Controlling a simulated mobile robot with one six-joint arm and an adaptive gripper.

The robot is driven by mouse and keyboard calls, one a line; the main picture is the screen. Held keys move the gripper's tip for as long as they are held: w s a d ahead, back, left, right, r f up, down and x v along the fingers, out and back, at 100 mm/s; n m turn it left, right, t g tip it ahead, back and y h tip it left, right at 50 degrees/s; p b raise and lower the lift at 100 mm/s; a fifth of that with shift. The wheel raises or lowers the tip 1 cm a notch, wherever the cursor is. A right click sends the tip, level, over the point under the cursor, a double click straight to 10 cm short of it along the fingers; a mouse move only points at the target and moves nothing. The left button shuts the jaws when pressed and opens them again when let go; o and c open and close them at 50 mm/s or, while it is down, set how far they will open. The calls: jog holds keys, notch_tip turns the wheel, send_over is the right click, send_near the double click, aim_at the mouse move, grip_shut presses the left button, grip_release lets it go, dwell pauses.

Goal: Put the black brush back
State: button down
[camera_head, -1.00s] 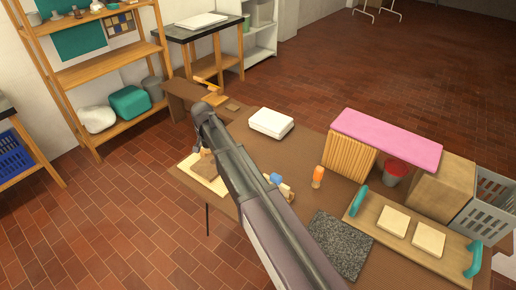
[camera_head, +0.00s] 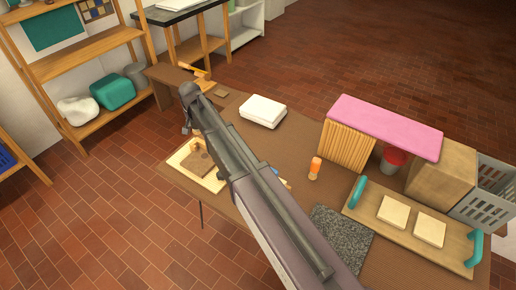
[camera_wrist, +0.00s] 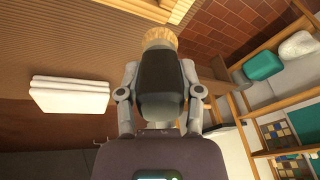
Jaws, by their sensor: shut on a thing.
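The black brush (camera_wrist: 160,85) appears in the wrist view as a dark rounded body with a tan round end pointing away from me. My gripper (camera_wrist: 160,92) is shut on it, one grey finger on each side. In the head view my gripper (camera_head: 187,127) is small and partly hidden at the far end of my arm, near the table's left edge. The brush cannot be made out there. I cannot tell which place is the brush's own.
The brown table (camera_head: 290,145) holds a pale tray with a brown piece (camera_head: 197,160), a white stack (camera_head: 263,112), an orange-topped item (camera_head: 315,168), a grey mat (camera_head: 341,238) and a wooden board with teal handles (camera_head: 379,236). An orange wooden piece (camera_head: 201,77) stands at the far end.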

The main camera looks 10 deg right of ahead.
jog(key=s+d+m+g, duration=0.3)
jog(key=d+m, duration=0.2)
jog(key=d, duration=2)
jog(key=shift+d+h+p, duration=0.15)
jog(key=shift+h+p, duration=0.15)
jog(key=shift+p, duration=0.05)
jog(key=shift+f, duration=0.2)
notch_tip(320, 180, down, 5)
jog(key=b, duration=0.5)
jog(key=shift+r, duration=0.1)
notch_tip(320, 180, down, 5)
jog(key=b, duration=0.4)
jog(key=shift+r+b, duration=0.2)
jog(key=shift+b, duration=0.15)
